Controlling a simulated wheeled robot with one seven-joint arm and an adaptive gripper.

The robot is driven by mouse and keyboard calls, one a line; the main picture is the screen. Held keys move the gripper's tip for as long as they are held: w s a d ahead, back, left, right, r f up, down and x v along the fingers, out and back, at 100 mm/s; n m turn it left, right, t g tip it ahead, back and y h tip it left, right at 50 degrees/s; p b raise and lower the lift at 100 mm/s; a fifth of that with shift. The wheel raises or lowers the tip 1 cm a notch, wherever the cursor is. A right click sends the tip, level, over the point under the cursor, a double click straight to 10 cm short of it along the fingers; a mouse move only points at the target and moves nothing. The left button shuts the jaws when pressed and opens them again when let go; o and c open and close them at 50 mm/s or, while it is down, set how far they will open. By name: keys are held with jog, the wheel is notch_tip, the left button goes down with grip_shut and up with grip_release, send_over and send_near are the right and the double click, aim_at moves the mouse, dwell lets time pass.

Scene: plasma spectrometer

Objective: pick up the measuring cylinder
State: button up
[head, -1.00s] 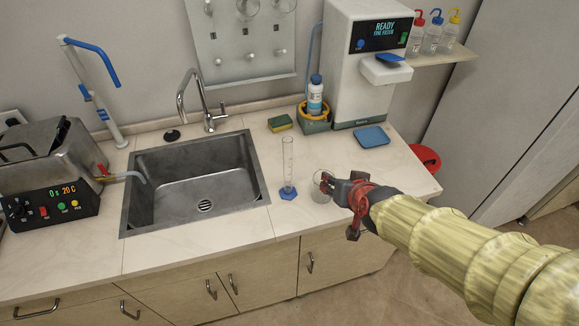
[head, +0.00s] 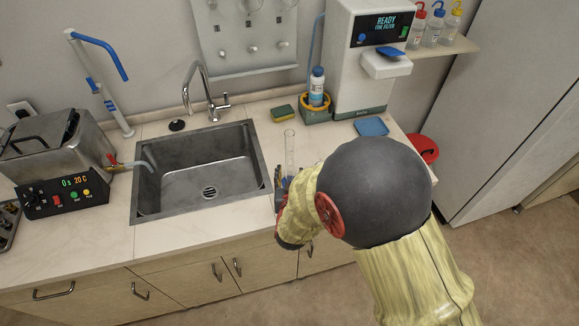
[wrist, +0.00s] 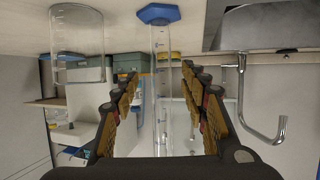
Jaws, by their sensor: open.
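The measuring cylinder (head: 290,148) is clear and stands upright on the counter, just right of the sink. My arm hides its base in the head view. In the wrist view, which is upside down, the cylinder (wrist: 161,50) shows with its blue base (wrist: 157,14) at the top. My gripper (wrist: 163,80) is open and empty, with one finger on each side of the cylinder in the picture. I cannot tell if the cylinder is fully between the fingertips or a little beyond them. In the head view my gripper (head: 281,178) is low beside the cylinder, mostly hidden.
A clear beaker (wrist: 78,48) stands left of the cylinder in the wrist view; my arm hides it in the head view. The sink (head: 190,210) and faucet (head: 207,90) are on the left. A sponge (head: 283,112), a bottle (head: 317,86) and a water purifier (head: 370,55) stand behind.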

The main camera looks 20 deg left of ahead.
aim_at(290, 170)
jog(key=x, duration=0.4)
jog(key=shift+a+b, duration=0.15)
jog(key=shift+b, duration=0.15)
jog(key=shift+c, duration=0.8)
grip_shut()
